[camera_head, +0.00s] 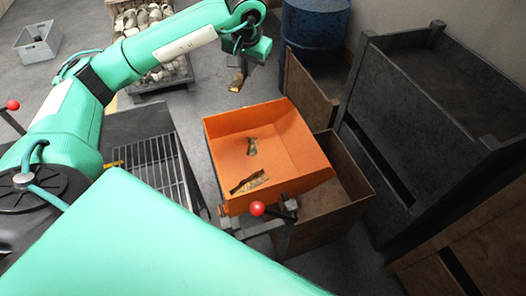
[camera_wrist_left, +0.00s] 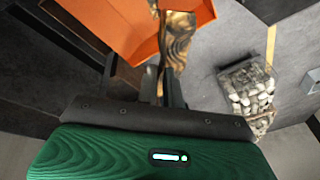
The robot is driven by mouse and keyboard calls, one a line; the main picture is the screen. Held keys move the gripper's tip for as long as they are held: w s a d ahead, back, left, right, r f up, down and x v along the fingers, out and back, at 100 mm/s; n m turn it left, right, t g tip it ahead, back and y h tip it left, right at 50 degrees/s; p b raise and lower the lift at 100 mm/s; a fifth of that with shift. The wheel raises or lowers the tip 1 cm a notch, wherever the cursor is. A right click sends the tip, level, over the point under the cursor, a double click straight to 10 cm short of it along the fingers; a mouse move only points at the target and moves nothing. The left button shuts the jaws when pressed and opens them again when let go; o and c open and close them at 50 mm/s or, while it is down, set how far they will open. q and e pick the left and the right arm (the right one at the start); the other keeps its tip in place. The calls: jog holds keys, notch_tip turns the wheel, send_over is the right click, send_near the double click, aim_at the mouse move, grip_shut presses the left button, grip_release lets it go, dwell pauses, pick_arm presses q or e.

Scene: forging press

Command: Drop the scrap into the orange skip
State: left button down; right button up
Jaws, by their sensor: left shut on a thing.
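The orange skip (camera_head: 300,140) stands in the middle of the head view, open at the top. Two pieces of brownish scrap lie in it, one near its middle (camera_head: 252,147) and one near its front edge (camera_head: 248,183). My left gripper (camera_head: 239,72) is beyond the skip's far rim and shut on a mottled brown-gold piece of scrap (camera_head: 237,84). In the left wrist view this scrap (camera_wrist_left: 178,38) sticks out past the fingertips (camera_wrist_left: 163,75), across the edge of the skip (camera_wrist_left: 110,22). My right gripper is not in view.
A rusty open bin (camera_head: 345,185) stands right of the skip, with dark racks (camera_head: 435,110) further right. A blue drum (camera_head: 315,25) is behind. A pallet of pale lumps (camera_head: 150,75) and a grey crate (camera_head: 38,42) are at back left. A red-knobbed lever (camera_head: 257,208) is at the skip's front.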

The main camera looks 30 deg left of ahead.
pick_arm(q)
jog(key=shift+s+f+b, duration=0.35)
jog(key=shift+s+f, duration=0.1)
jog(key=shift+f, duration=0.3)
jog(key=x, duration=0.1)
jog(key=b+x, duration=0.1)
jog(key=x, duration=0.2)
jog(key=shift+s+d, duration=0.15)
jog(key=shift+d, duration=0.15)
jog(key=c, duration=1.5)
grip_release()
jog(key=shift+w+f, duration=0.15)
jog(key=shift+w, duration=0.05)
jog(key=shift+s, duration=0.1)
